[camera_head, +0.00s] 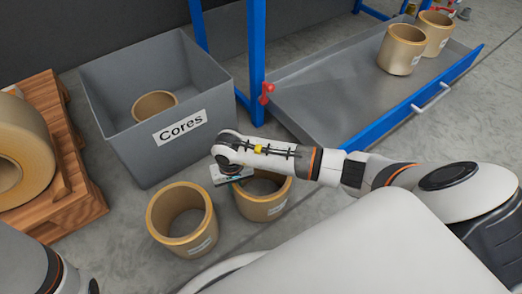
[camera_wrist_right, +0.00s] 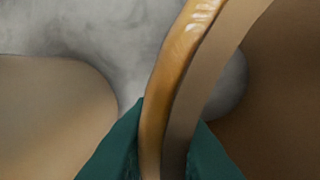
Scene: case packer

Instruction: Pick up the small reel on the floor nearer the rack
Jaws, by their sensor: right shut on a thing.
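The small tan reel nearer the rack (camera_head: 264,208) stands upright on the floor in the head view, partly hidden by my right wrist. A second small reel (camera_head: 190,244) stands close to its left. My right gripper (camera_head: 234,179) is at the left rim of the reel nearer the rack. In the right wrist view, the green fingers of my right gripper (camera_wrist_right: 168,128) are shut on the reel's wall (camera_wrist_right: 180,62), one on each side. Whether the reel is off the floor cannot be told. Only part of my left arm shows at bottom left; its gripper is not seen.
A grey bin marked "Cores" (camera_head: 146,164) holds one reel (camera_head: 155,102). A wooden pallet (camera_head: 62,165) bears a large roll (camera_head: 28,135) at left. The blue rack (camera_head: 258,50) has a pulled-out drawer (camera_head: 330,95) with two reels. Grey floor lies between.

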